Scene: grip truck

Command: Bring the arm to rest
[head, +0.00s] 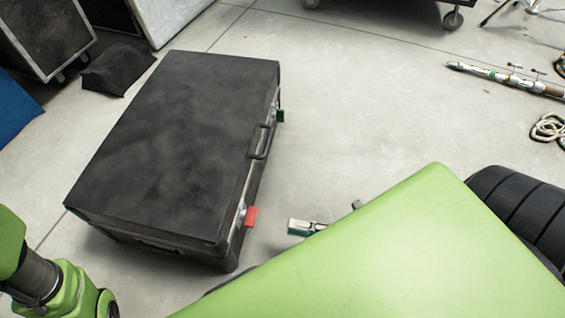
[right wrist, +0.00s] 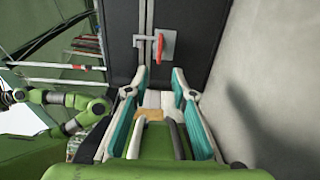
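A large black case (head: 175,145) lies flat on the floor in the head view. Its right side carries a handle (head: 259,142), a red latch (head: 251,216) near the front corner and a green latch (head: 281,115) further back. My right gripper (head: 292,227) is just right of the red latch, apart from it, and mostly hidden behind my green arm. In the right wrist view its fingers (right wrist: 160,78) are spread and empty, with the red latch (right wrist: 159,50) beyond them on the case (right wrist: 190,28). My left arm shows at the lower left; its gripper is out of the head view.
A small dark wedge (head: 117,70) lies behind the case at the left, near larger cases (head: 40,35).

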